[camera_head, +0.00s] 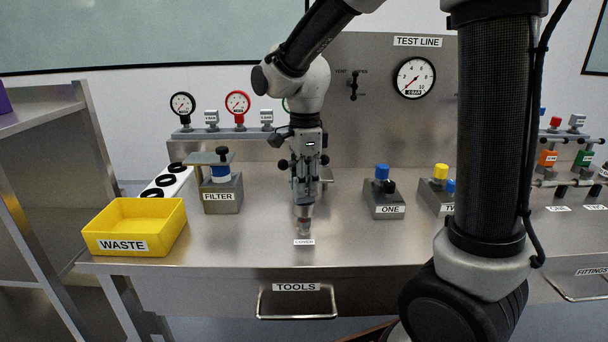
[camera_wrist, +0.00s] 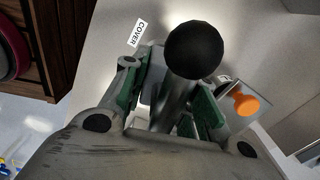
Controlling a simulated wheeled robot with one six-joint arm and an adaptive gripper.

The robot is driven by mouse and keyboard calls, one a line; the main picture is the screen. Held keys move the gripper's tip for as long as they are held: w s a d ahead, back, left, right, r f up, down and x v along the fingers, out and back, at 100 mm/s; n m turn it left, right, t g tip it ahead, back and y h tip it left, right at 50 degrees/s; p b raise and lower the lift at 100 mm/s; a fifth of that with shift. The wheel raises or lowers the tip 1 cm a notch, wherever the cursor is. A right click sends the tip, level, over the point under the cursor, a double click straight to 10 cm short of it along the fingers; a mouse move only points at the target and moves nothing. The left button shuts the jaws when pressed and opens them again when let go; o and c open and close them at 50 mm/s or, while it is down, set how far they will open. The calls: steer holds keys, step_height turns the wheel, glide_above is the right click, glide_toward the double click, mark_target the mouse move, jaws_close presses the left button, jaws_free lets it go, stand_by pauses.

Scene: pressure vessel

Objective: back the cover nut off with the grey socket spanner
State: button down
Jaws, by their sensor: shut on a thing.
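My gripper (camera_head: 306,190) points down over the bench, just behind the COVER label (camera_head: 304,242). It is shut on the grey socket spanner (camera_head: 304,212), whose lower end shows below the fingers. In the wrist view the spanner's black ball knob (camera_wrist: 195,50) and grey shaft stand between the green finger pads. The spanner looks about upright, with its lower end close to a small reddish part at bench level. The cover nut cannot be made out; the spanner and gripper hide that spot. I cannot tell whether the socket sits on the nut.
A yellow WASTE bin (camera_head: 135,226) and the FILTER block (camera_head: 222,192) stand to the left. The ONE block (camera_head: 384,200) stands to the right. A TOOLS drawer (camera_head: 297,300) is below the front edge. The wrist view shows an orange part (camera_wrist: 245,103) nearby.

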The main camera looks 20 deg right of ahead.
steer(key=shift+f, duration=2)
steer(key=n, duration=1.2)
steer(key=shift+n, duration=0.4)
steer(key=shift+r, duration=3.45)
